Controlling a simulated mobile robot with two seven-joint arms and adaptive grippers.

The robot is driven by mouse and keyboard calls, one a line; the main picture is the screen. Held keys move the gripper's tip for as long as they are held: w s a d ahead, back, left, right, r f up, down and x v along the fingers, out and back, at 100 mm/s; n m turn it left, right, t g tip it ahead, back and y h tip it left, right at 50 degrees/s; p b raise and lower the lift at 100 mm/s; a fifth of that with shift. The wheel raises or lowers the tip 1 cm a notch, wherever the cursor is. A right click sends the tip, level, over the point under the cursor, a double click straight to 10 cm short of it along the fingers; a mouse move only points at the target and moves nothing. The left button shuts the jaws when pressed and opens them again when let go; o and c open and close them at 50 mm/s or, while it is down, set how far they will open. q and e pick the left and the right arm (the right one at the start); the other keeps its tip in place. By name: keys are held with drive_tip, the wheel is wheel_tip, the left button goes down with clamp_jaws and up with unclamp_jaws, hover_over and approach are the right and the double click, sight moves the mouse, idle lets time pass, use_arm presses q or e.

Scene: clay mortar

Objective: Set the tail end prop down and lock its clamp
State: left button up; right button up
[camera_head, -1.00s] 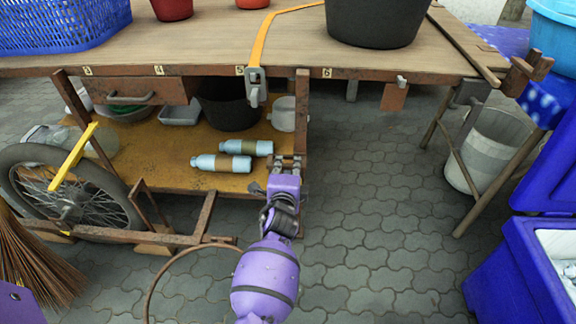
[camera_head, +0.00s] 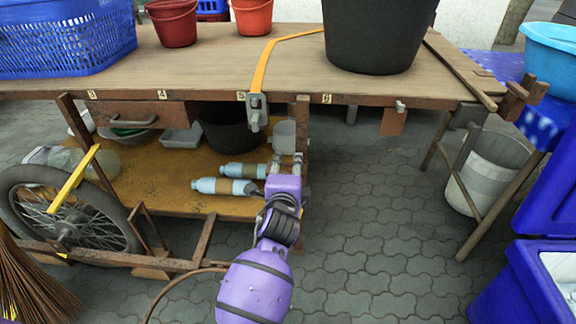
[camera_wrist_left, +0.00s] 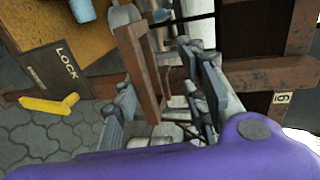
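My left gripper (camera_head: 287,158) is at the inner right side of the workbench, beside its brown front leg (camera_head: 302,118) and below the top edge. In the left wrist view my left gripper (camera_wrist_left: 165,95) has its fingers apart, with a short brown bar (camera_wrist_left: 140,75) between them. A gap shows on the right of the bar, and contact on the left is unclear. This bar may be the tail end prop; I cannot be sure. A dark plate marked LOCK (camera_wrist_left: 62,75) and a yellow lever (camera_wrist_left: 50,104) show at the left of the wrist view. My right gripper is out of view.
The workbench (camera_head: 220,60) carries a blue basket (camera_head: 65,40) and a black tub (camera_head: 375,35). Blue bottles (camera_head: 222,186) lie on its shelf. A spoked wheel (camera_head: 70,212) and yellow bar (camera_head: 75,180) are at left. Paving (camera_head: 370,220) right of the leg is clear.

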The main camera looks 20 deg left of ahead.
use_arm(q)
drive_tip(key=shift+w+r, duration=0.2)
drive_tip(key=shift+r, duration=0.9)
drive_tip(key=p+v, duration=0.5)
drive_tip(key=v, duration=0.4)
drive_tip(key=shift+s+f, duration=0.15)
drive_tip(key=shift+f, duration=0.25)
